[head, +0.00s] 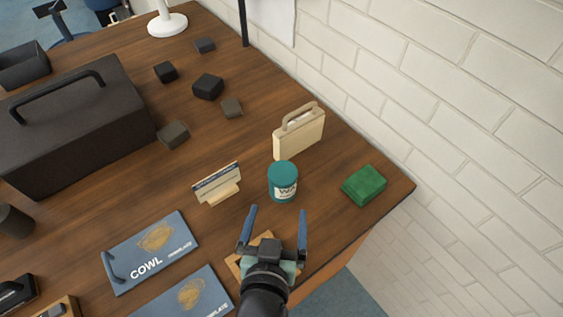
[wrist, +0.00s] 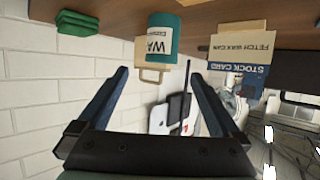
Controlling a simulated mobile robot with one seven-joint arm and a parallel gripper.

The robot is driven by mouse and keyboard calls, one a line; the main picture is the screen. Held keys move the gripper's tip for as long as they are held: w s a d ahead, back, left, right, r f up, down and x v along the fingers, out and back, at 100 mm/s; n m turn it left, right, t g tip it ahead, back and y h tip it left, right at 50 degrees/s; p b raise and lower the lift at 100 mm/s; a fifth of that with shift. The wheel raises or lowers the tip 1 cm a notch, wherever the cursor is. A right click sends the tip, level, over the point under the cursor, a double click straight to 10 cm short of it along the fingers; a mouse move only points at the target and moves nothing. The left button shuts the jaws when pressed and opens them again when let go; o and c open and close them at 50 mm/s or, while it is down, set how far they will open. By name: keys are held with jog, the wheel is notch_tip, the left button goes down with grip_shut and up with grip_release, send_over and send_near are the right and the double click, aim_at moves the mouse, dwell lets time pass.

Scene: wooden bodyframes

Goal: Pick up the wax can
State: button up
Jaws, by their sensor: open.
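The wax can (head: 283,182) is a teal cylinder with a white label, upright on the wooden table near its right end. In the wrist view, which looks upside down, the wax can (wrist: 160,36) sits ahead of the fingers, its label partly readable. My gripper (head: 276,222) is open and empty, its two blue fingers pointing toward the can from the near side. The can is beyond the fingertips, not between them. In the wrist view my gripper (wrist: 160,85) shows both fingers spread wide with a clear gap.
A cream handled case (head: 299,133) stands behind the can. A green block (head: 364,186) lies to its right and a small sign (head: 217,185) to its left. The sign reads "fetch wax can" in the wrist view (wrist: 241,47). A brick wall (head: 470,120) borders the table's right side.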

aim_at(282, 180)
jog(key=p+x, duration=0.1)
jog(key=x, duration=0.6)
jog(key=shift+w, duration=0.75)
jog(key=x, duration=0.1)
jog(key=p+x, duration=0.1)
jog(key=x, duration=0.1)
jog(key=shift+w+r, duration=0.25)
jog(key=shift+w+f, duration=0.3)
jog(key=shift+w, duration=0.2)
jog(key=shift+r, duration=0.1)
grip_shut()
